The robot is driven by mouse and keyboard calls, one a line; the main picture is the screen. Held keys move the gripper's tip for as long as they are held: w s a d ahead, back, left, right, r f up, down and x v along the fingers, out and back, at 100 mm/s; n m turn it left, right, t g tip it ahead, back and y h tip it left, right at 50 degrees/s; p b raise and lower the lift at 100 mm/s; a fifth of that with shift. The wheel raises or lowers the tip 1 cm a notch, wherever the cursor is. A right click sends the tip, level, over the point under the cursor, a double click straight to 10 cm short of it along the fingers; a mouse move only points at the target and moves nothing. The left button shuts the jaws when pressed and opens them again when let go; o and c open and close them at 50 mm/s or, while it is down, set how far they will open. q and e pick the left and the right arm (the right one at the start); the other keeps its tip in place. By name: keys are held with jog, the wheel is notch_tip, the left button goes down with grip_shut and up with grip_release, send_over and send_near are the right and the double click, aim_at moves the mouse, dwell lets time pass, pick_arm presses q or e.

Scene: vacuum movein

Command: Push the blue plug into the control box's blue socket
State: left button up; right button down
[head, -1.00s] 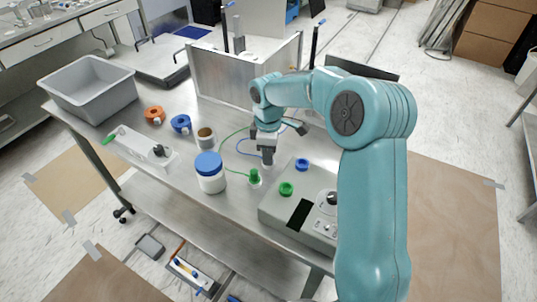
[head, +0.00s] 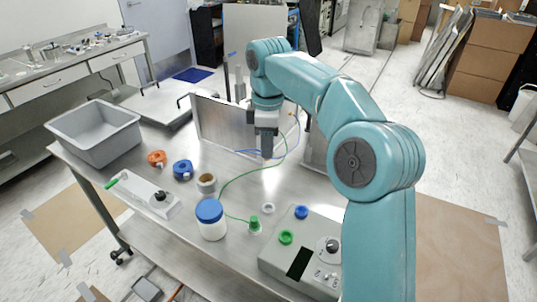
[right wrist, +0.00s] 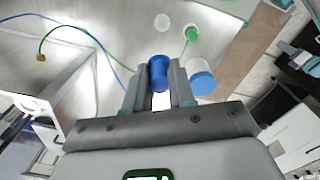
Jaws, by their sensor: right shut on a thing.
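My right gripper (head: 266,150) is raised above the table, in front of the upright metal panel. In the right wrist view its fingers (right wrist: 160,92) are shut on the blue plug (right wrist: 158,73); in the head view the fingers hide most of the plug. A blue cable (head: 248,152) runs by the gripper. The grey control box (head: 275,262) stands at the right front of the table, below and to the right of the gripper. Its blue socket (head: 301,212) is at the back and looks empty; the green socket (head: 286,237) is in front of it. My left gripper is not in view.
A green plug (head: 254,223) stands left of the box, near an empty white ring (head: 268,208). A blue-lidded jar (head: 211,220) is further left. The metal panel (head: 222,124) stands behind. A grey bin (head: 95,135) is at the far left.

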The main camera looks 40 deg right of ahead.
jog(key=f+n, duration=0.2)
jog(key=n, duration=0.1)
jog(key=shift+a+f, duration=0.4)
jog(key=s+d+f+b, duration=0.1)
jog(key=s+f, duration=0.1)
jog(key=s, duration=0.1)
jog(key=s+d+f+n+b, duration=0.1)
jog(key=s+f, duration=0.1)
jog(key=s, duration=0.2)
jog(key=s+d+f+n+b, duration=0.1)
jog(key=s+f, duration=0.1)
jog(key=s, duration=0.1)
jog(key=shift+s+f, duration=0.25)
jog(key=shift+f, duration=0.5)
jog(key=shift+f, duration=0.2)
jog(key=shift+f, duration=0.15)
dwell(0.4)
